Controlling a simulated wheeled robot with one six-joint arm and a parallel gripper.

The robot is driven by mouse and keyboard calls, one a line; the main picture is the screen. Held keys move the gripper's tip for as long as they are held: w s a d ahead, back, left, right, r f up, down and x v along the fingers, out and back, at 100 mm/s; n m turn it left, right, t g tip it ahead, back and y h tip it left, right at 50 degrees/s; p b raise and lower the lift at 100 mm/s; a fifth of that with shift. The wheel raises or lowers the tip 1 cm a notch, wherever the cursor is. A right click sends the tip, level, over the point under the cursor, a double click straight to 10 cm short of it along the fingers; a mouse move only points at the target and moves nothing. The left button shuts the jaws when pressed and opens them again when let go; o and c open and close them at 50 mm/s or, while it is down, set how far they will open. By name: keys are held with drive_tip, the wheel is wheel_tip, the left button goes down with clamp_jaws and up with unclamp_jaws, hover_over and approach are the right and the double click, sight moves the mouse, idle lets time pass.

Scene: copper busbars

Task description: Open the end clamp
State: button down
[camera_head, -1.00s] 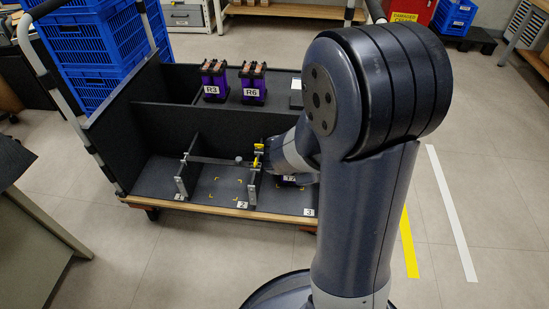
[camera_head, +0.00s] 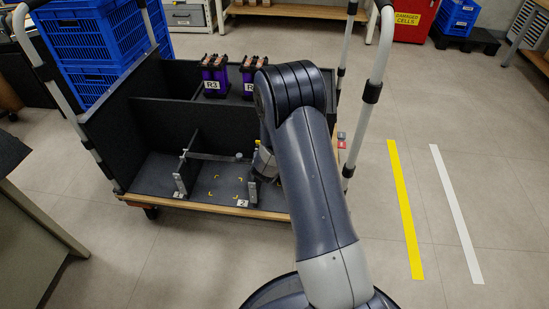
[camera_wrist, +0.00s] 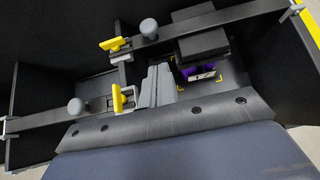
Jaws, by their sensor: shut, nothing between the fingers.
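In the wrist view my gripper (camera_wrist: 156,85) is shut and empty, its grey fingers close together. Just left of the fingers stands a clamp with an upright yellow lever (camera_wrist: 118,99); I cannot tell if they touch. A second yellow clamp lever (camera_wrist: 116,44) lies above it on another bar. I cannot tell which is the end clamp. Grey round knobs (camera_wrist: 76,106) sit on the bars. In the head view a small part of a yellow lever (camera_head: 257,143) shows by my gripper (camera_head: 263,165), over the cart's front right; my arm hides much there.
A purple cell (camera_wrist: 197,73) sits in a bay beside a dark block (camera_wrist: 203,44). The black cart (camera_head: 160,110) has dividers and a clamp bar at the front. Cell R3 (camera_head: 214,78) stands at the back. White cart posts (camera_head: 372,90) rise beside my arm.

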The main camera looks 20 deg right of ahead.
drive_tip(key=b+x, duration=0.1)
drive_tip(key=x, duration=0.6)
drive_tip(key=shift+w, duration=0.1)
